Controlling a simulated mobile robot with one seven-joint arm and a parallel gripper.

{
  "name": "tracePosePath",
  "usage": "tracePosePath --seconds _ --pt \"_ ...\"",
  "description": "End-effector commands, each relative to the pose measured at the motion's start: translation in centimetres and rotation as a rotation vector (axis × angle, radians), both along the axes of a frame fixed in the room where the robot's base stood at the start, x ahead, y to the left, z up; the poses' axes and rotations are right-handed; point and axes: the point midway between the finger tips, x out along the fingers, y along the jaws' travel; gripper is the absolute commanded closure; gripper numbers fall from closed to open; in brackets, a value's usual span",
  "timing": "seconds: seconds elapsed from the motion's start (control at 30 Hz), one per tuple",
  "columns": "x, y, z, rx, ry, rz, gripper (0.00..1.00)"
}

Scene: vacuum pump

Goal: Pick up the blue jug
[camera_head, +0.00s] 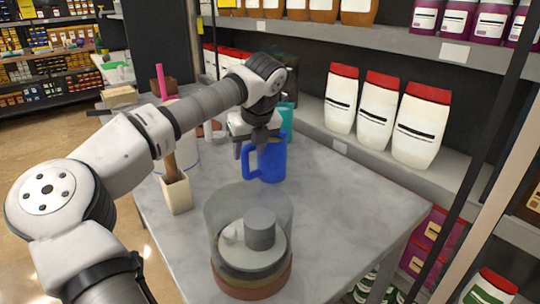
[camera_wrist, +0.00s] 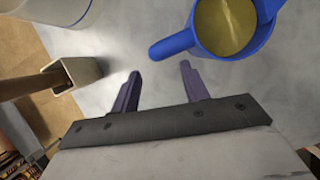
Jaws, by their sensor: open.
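The blue jug (camera_head: 272,163) stands upright on the grey table, with its handle on the left side in the head view. In the wrist view the jug (camera_wrist: 262,52) is at the upper right, seen from above, with yellowish contents inside. Its handle (camera_wrist: 173,46) points left, just beyond my fingertips. My gripper (camera_wrist: 159,72) is open and empty, with the handle ahead of the gap between its fingers. In the head view my gripper (camera_head: 247,148) is by the jug's handle side, and its wrist covers part of the jug's top.
A transparent vacuum chamber (camera_head: 222,215) stands at the table's front. A white holder (camera_head: 177,194) with a wooden handle is left of the jug. A teal jug (camera_head: 287,120) stands close behind the blue one. The table's right front (camera_head: 350,215) is clear.

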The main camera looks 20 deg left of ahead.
Motion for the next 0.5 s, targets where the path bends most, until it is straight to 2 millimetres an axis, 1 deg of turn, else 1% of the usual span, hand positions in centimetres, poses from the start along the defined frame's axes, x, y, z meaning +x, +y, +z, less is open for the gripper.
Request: tracePosePath --seconds 0.1,0.27,0.5 --pt "0.3 0.2 -0.9 -0.002 0.001 -0.001 0.55" --pt "0.7 0.6 -1.9 -0.004 0.001 -0.002 0.55" --pt "1.9 1.7 -5.0 -0.004 0.002 -0.003 0.55"
